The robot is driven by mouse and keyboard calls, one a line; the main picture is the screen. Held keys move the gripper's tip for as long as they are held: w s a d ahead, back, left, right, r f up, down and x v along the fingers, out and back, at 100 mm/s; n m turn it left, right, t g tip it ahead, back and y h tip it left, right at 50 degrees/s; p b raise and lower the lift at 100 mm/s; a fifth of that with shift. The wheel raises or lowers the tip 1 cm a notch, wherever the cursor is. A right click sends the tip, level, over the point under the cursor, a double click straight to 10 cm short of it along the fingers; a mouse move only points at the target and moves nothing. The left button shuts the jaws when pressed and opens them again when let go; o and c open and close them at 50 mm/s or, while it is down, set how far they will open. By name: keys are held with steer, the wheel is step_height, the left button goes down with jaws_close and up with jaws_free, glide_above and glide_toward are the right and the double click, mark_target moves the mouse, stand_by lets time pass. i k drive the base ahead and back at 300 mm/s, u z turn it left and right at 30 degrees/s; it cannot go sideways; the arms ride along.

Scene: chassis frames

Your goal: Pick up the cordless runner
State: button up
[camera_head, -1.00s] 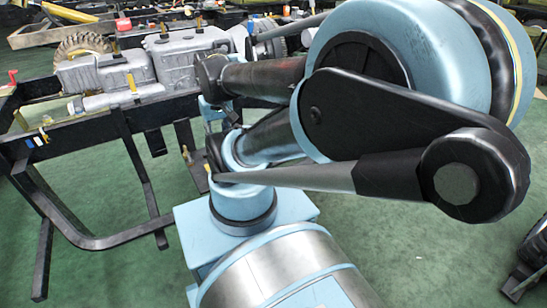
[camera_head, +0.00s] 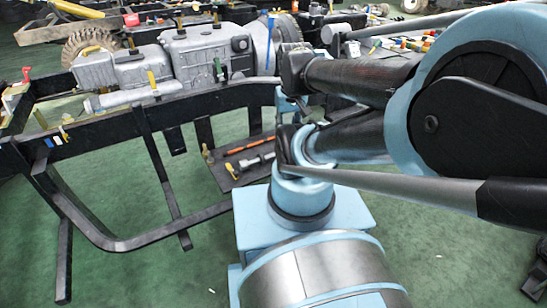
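I cannot make out the cordless runner for certain in the head view. Small tools lie on a dark mat (camera_head: 226,180) low behind the frame. Among them are an orange and black bar (camera_head: 257,160) and a silver and black tool (camera_head: 256,161). Other small tools stand on the grey engine block (camera_head: 205,58), including a yellow-handled one (camera_head: 152,80) and a green-handled one (camera_head: 218,66). My arm fills the right side and covers part of the bench behind. My gripper does not show.
A black chassis frame (camera_head: 110,125) with legs and a curved lower rail stands at left and centre. A crowded bench (camera_head: 390,45) with small colored parts is behind my arm. Green floor is open at lower left. A dark wheel-like object (camera_head: 538,270) is at lower right.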

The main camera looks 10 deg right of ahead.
mark_target(243, 165)
steer(key=k, duration=1)
steer(key=z, duration=1.95)
steer(key=i, duration=1.2)
steer(key=u, duration=1.5)
